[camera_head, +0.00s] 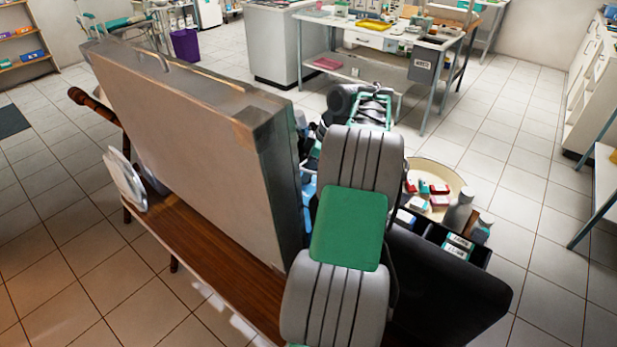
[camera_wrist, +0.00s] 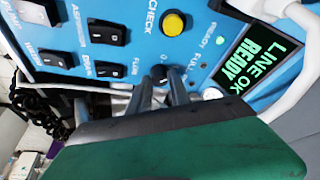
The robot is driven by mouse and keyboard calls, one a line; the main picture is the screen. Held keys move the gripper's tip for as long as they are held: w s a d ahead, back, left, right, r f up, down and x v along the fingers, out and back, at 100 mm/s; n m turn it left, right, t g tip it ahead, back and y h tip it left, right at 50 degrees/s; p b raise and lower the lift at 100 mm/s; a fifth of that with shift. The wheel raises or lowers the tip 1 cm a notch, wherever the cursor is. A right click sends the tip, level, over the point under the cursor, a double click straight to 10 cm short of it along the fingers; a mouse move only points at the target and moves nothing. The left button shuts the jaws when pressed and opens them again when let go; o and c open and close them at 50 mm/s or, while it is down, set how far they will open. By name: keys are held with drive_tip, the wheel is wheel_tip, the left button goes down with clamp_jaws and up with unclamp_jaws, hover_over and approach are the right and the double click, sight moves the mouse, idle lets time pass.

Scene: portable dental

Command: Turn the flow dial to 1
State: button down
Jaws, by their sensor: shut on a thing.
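In the wrist view a blue control panel (camera_wrist: 210,25) fills the top. The flow dial (camera_wrist: 159,73) is a small dark knob low on the panel, with "0" and "FULL" printed near it. My gripper (camera_wrist: 161,82) has its two dark fingers on either side of the dial, shut on it. The fingers hide most of the knob, so its pointer setting cannot be read. In the head view only a blue sliver of the unit (camera_head: 308,190) shows beside my grey and green arm; the dial and fingertips are hidden there.
Black rocker switches (camera_wrist: 108,32), a yellow button (camera_wrist: 174,22) and a green lit display (camera_wrist: 256,62) reading "LINE OK READY" sit near the dial. A white hose (camera_wrist: 295,95) passes on the right. A large open case lid (camera_head: 190,140) stands left of my arm on a wooden bench (camera_head: 225,275).

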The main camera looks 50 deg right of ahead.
drive_tip(key=shift+m+h, duration=0.3)
drive_tip(key=shift+m, duration=0.6)
drive_tip(key=c, duration=1.2)
unclamp_jaws()
drive_tip(key=p+v, duration=0.2)
drive_tip(key=v, duration=0.5)
drive_tip(key=shift+s+r, duration=0.15)
drive_tip(key=shift+r, duration=0.25)
